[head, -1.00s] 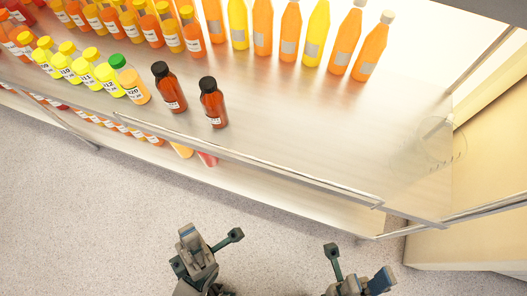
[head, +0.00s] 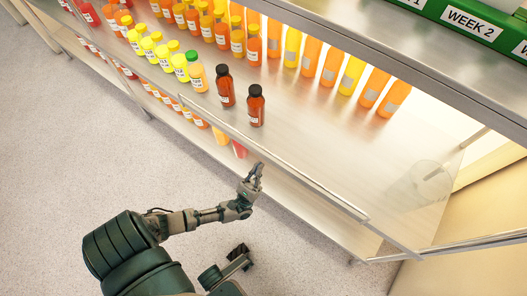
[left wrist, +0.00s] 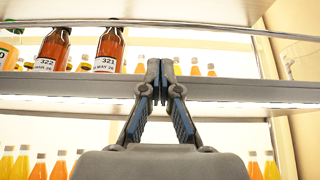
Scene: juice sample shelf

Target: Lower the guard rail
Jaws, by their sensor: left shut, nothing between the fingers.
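The guard rail (head: 300,179) is a thin metal bar along the front of the juice shelf. In the left wrist view the guard rail (left wrist: 190,28) runs across the top, above the shelf's front edge and in front of the upper parts of two dark bottles. My left gripper (head: 258,168) is just outside the shelf front, close to the rail. In the left wrist view its fingertips (left wrist: 159,66) are shut and empty, below the rail and overlapping the shelf edge; contact cannot be told. A dark part of mine shows at the bottom; I cannot tell if it is my right gripper.
Two dark brown bottles (head: 256,105) stand just behind the rail. Rows of yellow and orange bottles (head: 292,47) stand farther back and left. The shelf's right part is bare. Green boxes (head: 470,22) sit on the upper shelf. Floor (head: 90,150) in front is clear.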

